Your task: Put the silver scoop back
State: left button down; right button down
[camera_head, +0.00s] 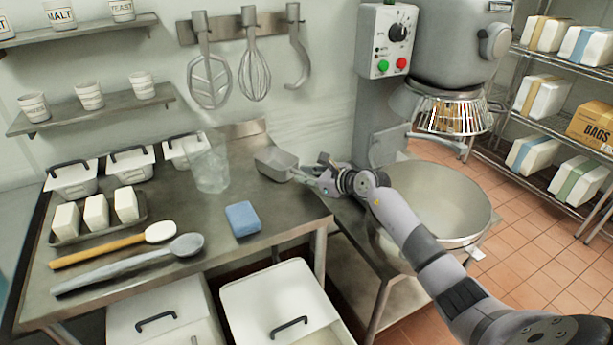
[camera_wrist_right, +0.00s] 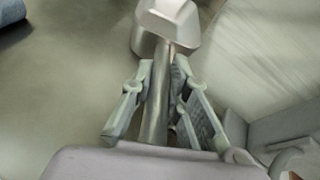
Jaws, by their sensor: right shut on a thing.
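The silver scoop (camera_head: 276,162) is at the back right of the steel work table (camera_head: 281,215), its bowl to the left and its handle toward my right gripper. My right gripper (camera_head: 323,181) is shut on the scoop's handle near the table's right edge. In the right wrist view the handle of the scoop (camera_wrist_right: 165,22) runs between the two fingers of the right gripper (camera_wrist_right: 165,85), with the bowl beyond the fingertips. I cannot tell whether the scoop touches the table. My left gripper is not in view.
A clear container (camera_head: 209,168) stands left of the scoop, and a blue sponge (camera_head: 242,218) lies in front. A mixer bowl (camera_head: 440,205) is to the right, under my right arm. White lidded bins (camera_head: 280,305) sit below the table. The table around the sponge is clear.

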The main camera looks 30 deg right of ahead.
jog(key=shift+f, duration=0.1)
jog(key=c, duration=1.5)
grip_release()
jog(key=shift+c, duration=0.2)
jog(key=shift+s+r, duration=0.15)
jog(key=shift+r, duration=0.05)
jog(key=v, duration=1.2)
jog(key=shift+b, duration=0.45)
